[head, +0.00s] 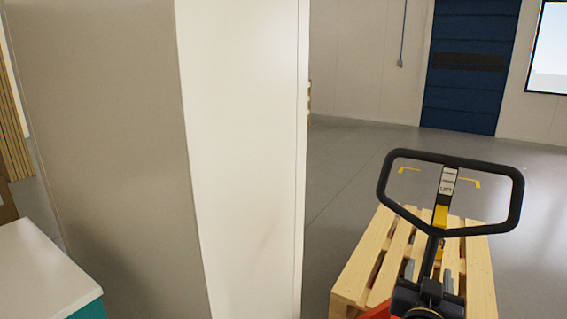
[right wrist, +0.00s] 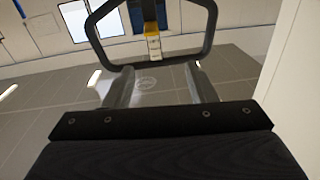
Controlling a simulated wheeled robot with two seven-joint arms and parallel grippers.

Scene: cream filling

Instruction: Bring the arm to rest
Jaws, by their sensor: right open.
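My right gripper (head: 428,276) is at the bottom right of the head view, its two grey fingers apart in front of the shaft of a black loop handle (head: 516,210). The handle carries a white and yellow label. In the right wrist view the open fingers of my right gripper (right wrist: 158,86) point away from the camera with nothing between them. The black loop handle (right wrist: 208,25) stands beyond them in that view. I cannot tell whether the gripper touches the handle. My left gripper is not in view.
A wooden pallet (head: 352,278) lies under the handle. A tall pale cabinet (head: 245,150) fills the left-centre of the head view. A white-topped counter (head: 38,268) is at lower left. Grey floor (head: 340,165) is open towards a blue door (head: 468,75).

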